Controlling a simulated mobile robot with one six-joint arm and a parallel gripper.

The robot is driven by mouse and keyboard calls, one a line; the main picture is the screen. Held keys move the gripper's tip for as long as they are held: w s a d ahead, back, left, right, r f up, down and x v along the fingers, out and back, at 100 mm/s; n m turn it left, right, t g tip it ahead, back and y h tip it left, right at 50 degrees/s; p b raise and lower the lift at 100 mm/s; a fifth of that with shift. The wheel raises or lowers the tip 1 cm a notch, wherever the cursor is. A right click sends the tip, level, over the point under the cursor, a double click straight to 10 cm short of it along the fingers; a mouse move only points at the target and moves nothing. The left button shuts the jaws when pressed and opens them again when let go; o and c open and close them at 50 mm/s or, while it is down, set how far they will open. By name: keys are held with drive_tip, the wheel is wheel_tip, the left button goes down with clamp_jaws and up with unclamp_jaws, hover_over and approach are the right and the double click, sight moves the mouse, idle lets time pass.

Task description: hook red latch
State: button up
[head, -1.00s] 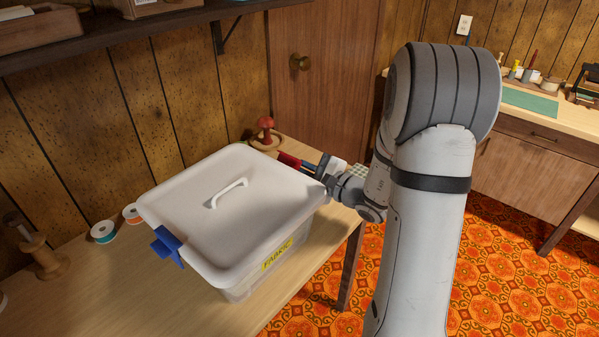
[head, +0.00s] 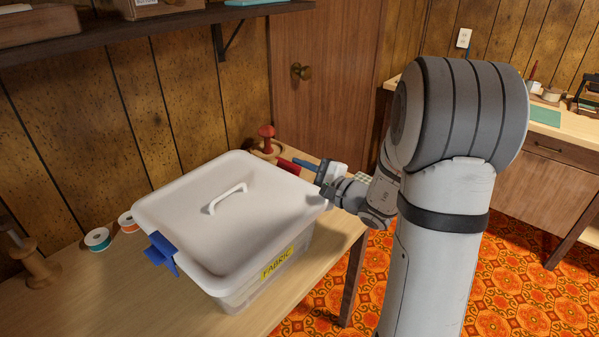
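A white lidded bin (head: 225,215) with a yellow FABRIC label (head: 277,263) stands on the wooden table. The red latch (head: 288,166) shows at the bin's far right edge, mostly behind the lid rim. I cannot tell whether it is hooked over the rim. A blue latch (head: 162,252) is on the near left side, angled outward. My gripper (head: 318,173) is beside the bin's far right side, close to the red latch. A thin blue piece (head: 304,164) shows between them. My fingertips are too small and partly hidden to show a grip.
Thread spools (head: 97,238) and a wooden spool stand (head: 35,262) are left of the bin. A red pincushion (head: 266,138) in a wooden dish is behind it. A dark shelf (head: 150,28) hangs above. The table front is clear.

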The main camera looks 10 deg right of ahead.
drive_tip(key=v, duration=0.8)
drive_tip(key=shift+a, duration=0.1)
